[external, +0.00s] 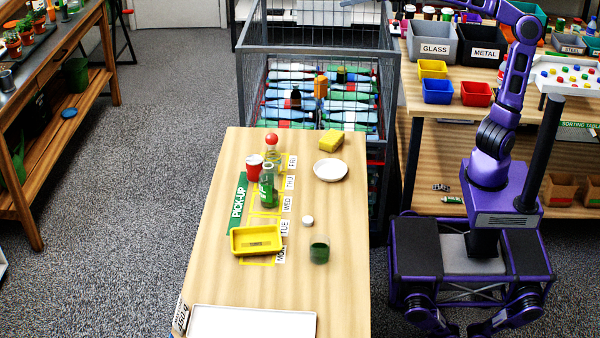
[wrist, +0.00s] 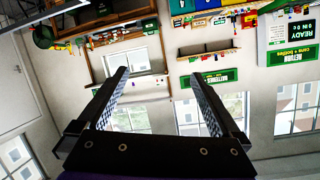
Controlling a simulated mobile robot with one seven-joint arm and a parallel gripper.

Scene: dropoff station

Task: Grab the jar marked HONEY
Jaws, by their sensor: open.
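No label reading HONEY is legible in either view, so I cannot tell which container is that jar. On the wooden table (external: 225,300) stand a clear container with a red round top (external: 272,143), a red can (external: 255,170), a green bottle (external: 267,190) and a glass with green contents (external: 319,249). My gripper (wrist: 158,76) shows in the wrist view, open and empty. It points at the room's wall and windows, away from the table. In the external view the arm runs out at the top edge, so the gripper is hidden there.
The table also holds a yellow tray (external: 240,252), white plate (external: 330,169), yellow sponge (external: 331,141), small white round item (external: 307,221) and white tray (external: 250,322). A wire cage (external: 243,90) with bottles stands behind. GLASS (external: 432,50) and METAL (external: 484,55) bins are right.

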